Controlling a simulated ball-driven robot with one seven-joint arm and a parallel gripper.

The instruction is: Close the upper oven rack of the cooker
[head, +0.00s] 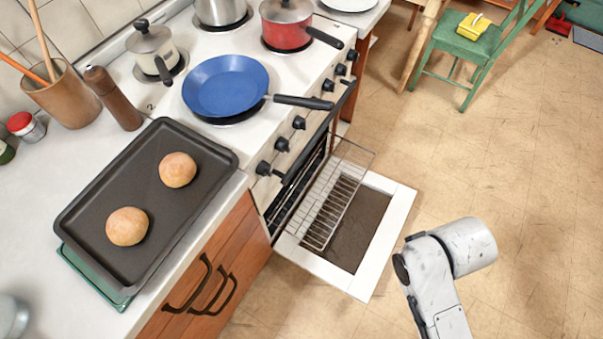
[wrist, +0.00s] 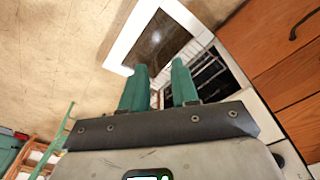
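The white cooker (head: 218,38) stands against the counter with its oven door (head: 385,225) swung down open. A wire oven rack (head: 335,196) sticks far out of the oven, above the open door. I cannot tell whether other racks are inside the dark oven. My gripper (wrist: 160,66) shows only in the wrist view. Its two green fingers are apart with nothing between them. Beyond the fingertips the wrist view shows the door's white frame (wrist: 122,45) and the dark oven opening (wrist: 208,76). The fingers partly hide the rack there.
A baking tray (head: 145,195) with two buns lies on the counter left of the cooker. A blue pan (head: 225,86), a red pot (head: 286,25) and other pots stand on the hob. A green chair (head: 470,42) stands at the back right.

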